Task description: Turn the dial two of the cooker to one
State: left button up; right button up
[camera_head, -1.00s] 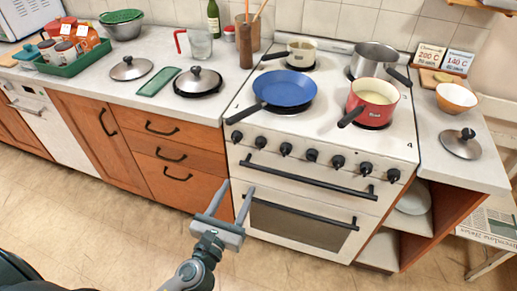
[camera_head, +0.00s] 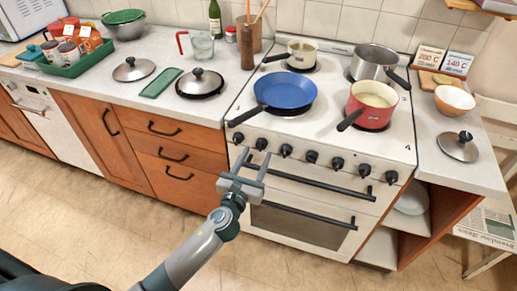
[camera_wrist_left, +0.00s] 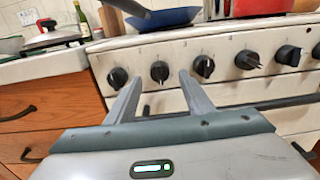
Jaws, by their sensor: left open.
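The white cooker (camera_head: 300,178) has a row of several black dials along its front panel. The second dial from the left (camera_head: 262,143) is small in the head view; the number marks by it are not readable. My left gripper (camera_head: 254,158) is open and empty, its two fingers pointing up at the panel just below the left dials. In the left wrist view the second dial (camera_wrist_left: 160,71) appears between the fingertips (camera_wrist_left: 161,79), and the leftmost dial (camera_wrist_left: 117,77) is left of them. Whether the fingers touch the dial cannot be told. My right gripper is not in view.
A black oven handle (camera_head: 310,180) runs across below the dials, close to the fingers. A blue pan (camera_head: 286,88) has its handle (camera_head: 246,116) reaching over the cooker's front edge. A red pot (camera_head: 371,108) also has its handle toward the front. The floor in front is clear.

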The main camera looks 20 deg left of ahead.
aim_at(260, 149)
pick_arm(q)
jog(key=w, duration=0.2)
jog(key=shift+w, duration=0.6)
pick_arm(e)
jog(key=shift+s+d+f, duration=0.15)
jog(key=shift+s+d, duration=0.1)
pick_arm(q)
jog(key=shift+c, duration=0.6)
jog(key=c, duration=0.9)
jog(key=shift+c, duration=0.2)
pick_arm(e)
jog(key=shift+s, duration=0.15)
